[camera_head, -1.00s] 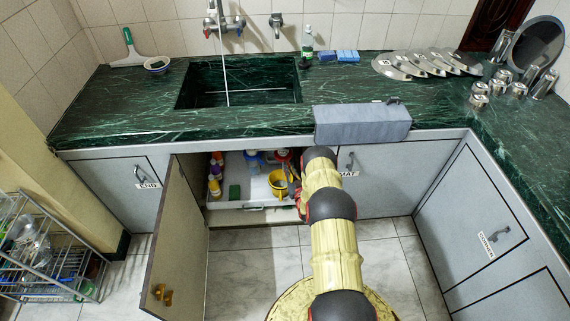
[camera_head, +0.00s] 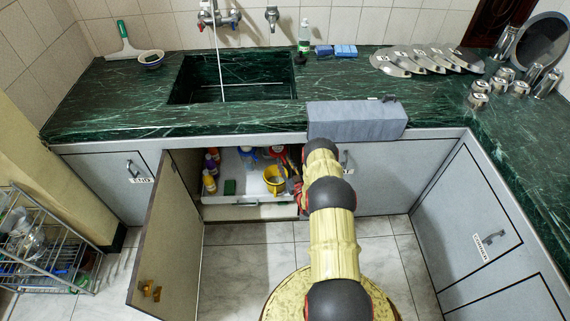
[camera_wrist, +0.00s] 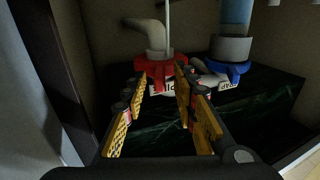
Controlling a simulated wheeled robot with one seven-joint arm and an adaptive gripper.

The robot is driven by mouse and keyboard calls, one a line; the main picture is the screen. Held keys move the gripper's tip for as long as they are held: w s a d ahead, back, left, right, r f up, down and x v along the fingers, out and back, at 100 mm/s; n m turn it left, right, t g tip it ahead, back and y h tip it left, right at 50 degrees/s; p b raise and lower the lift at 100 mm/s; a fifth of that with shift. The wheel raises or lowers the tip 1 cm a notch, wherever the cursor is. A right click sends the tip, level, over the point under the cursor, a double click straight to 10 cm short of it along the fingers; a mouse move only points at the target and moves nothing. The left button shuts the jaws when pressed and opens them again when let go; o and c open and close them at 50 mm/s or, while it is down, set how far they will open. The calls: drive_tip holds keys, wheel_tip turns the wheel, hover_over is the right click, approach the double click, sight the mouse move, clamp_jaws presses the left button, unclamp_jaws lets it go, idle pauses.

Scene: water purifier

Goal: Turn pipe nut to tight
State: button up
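A red pipe nut (camera_wrist: 150,72) with a partly covered white label sits under a grey elbow pipe (camera_wrist: 150,35) in the wrist view. It also shows inside the open cabinet in the head view (camera_head: 277,150). A blue pipe nut (camera_wrist: 228,70) with a white label is to its right, around another pipe (camera_wrist: 233,45); the head view shows it too (camera_head: 248,152). My gripper (camera_wrist: 160,80) is open, its yellow fingers apart at the near side of the red nut. The fingertips overlap the nut's edges in view; I cannot tell whether they touch.
The cabinet door (camera_head: 165,235) stands open on the left. A yellow mug (camera_head: 274,180), bottles (camera_head: 210,175) and a green block (camera_head: 229,187) stand in the cabinet. The floor in front is clear.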

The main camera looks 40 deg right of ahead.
drive_tip(key=v, duration=1.2)
drive_tip(key=shift+a, duration=0.1)
drive_tip(key=shift+c, duration=0.2)
